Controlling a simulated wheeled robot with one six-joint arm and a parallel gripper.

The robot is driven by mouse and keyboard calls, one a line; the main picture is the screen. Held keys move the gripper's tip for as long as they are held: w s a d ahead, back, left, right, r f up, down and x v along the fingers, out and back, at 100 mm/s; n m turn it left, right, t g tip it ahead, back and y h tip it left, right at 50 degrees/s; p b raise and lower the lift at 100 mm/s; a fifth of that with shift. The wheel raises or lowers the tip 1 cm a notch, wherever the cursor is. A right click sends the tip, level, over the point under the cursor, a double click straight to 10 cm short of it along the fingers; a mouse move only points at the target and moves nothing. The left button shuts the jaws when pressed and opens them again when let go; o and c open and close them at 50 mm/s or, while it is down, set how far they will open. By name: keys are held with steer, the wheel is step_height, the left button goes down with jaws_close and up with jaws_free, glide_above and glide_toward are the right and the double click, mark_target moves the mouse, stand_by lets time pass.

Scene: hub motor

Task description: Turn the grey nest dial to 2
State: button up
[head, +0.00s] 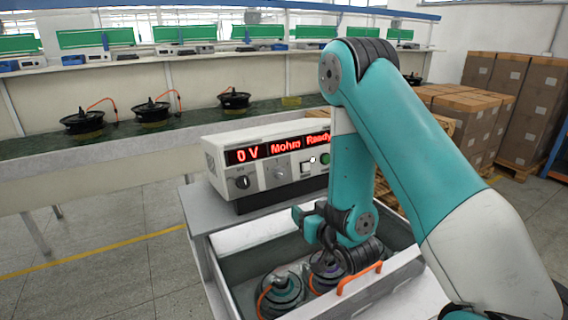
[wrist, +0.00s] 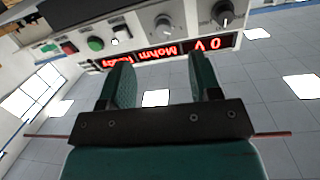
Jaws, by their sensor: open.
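A white tester box (head: 215,157) stands on the grey bench, its red displays reading 0 V, Mohm and Ready. A light grey dial (head: 279,175) sits on its front, right of a darker knob (head: 242,182). In the wrist view, which is upside down, the grey dial (wrist: 163,23) and the dark knob (wrist: 223,12) show at the top edge. The dial's setting is too small to read. My gripper (head: 311,216) is open and empty, in front of and below the panel, apart from it. Its two green fingers (wrist: 162,78) show in the wrist view.
Below my gripper is a grey tray (head: 265,235) holding several hub motors (head: 283,290) with orange cables. A green button (head: 325,158) and white switch are right of the dial. More motors stand on the bench behind.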

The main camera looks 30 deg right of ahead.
steer(key=s+d+r+t, duration=0.1)
steer(key=s+t, duration=0.1)
steer(key=p, duration=0.4)
glide_toward(283, 176)
steer(key=shift+n+y, duration=0.3)
steer(key=shift+n, duration=0.1)
steer(key=w, duration=0.4)
steer(key=w+r, duration=0.1)
steer(key=w, duration=0.1)
steer(key=shift+w+d, duration=0.15)
steer(key=shift+w, duration=0.15)
steer(key=w+p, duration=0.2)
steer(key=p, duration=0.2)
steer(key=shift+w+d+f, duration=0.1)
steer(key=shift+w+f, duration=0.05)
steer(key=shift+f, duration=0.05)
steer(key=shift+w+f, duration=0.1)
steer(key=shift+c, duration=0.3)
steer(key=shift+f, duration=0.1)
steer(key=c, duration=0.9)
